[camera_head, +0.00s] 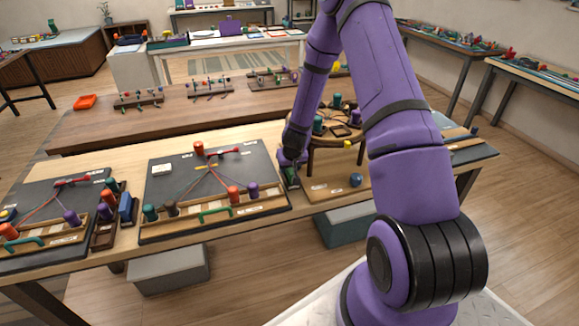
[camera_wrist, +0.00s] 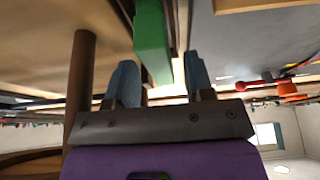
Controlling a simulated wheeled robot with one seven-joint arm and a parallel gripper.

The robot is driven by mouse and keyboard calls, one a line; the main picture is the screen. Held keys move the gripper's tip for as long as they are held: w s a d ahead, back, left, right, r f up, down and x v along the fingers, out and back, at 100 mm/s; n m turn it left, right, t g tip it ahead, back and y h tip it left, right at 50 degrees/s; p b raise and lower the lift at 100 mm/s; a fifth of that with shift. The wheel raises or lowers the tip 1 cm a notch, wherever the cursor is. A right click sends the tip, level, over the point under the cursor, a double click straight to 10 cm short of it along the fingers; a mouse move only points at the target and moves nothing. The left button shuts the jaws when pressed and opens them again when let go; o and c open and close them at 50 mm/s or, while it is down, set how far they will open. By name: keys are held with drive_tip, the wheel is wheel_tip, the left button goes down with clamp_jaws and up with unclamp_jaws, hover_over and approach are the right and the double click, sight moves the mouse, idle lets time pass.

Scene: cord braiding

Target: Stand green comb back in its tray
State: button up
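A green block-like piece, apparently the green comb (camera_head: 291,174), shows below my gripper (camera_head: 292,158) at the right end of the middle braiding board. In the wrist view the green comb (camera_wrist: 152,42) is a long green bar between the lines of my two blue-grey fingers (camera_wrist: 160,84), closer to the left finger. The fingers are apart, with a gap between the bar and the right finger. I cannot tell whether the left finger touches it. A dark edge runs beside the bar; the tray is not clearly seen. The comb's far end is out of view.
The middle braiding board (camera_head: 165,190) with cords and bobbins lies left of my gripper. A round wooden stand (camera_head: 338,136) with bobbins is close at right; a brown post (camera_wrist: 80,85) shows left of the fingers. A tan board (camera_head: 325,192) with a blue ball lies in front.

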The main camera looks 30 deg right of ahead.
drive_tip(key=shift+r, duration=0.3)
drive_tip(key=s+a+r+n+y, duration=0.1)
drive_tip(key=s+a+r, duration=0.35)
drive_tip(key=r, duration=0.65)
drive_tip(key=s+a+r+n+t, duration=0.1)
drive_tip(key=s+a+r, duration=0.35)
drive_tip(key=r, duration=0.75)
drive_tip(key=s+a+r+y, duration=0.1)
drive_tip(key=s+a+r, duration=0.3)
drive_tip(key=r, duration=0.7)
drive_tip(key=s+a+r, duration=0.1)
drive_tip(key=s+r, duration=0.3)
drive_tip(key=s, duration=0.6)
drive_tip(key=s+a+r+n, duration=0.1)
drive_tip(key=s+r, duration=0.4)
drive_tip(key=s, duration=0.6)
drive_tip(key=shift+s+a+r+h, duration=0.2)
drive_tip(key=shift+s+r+h, duration=0.1)
drive_tip(key=shift+h, duration=0.1)
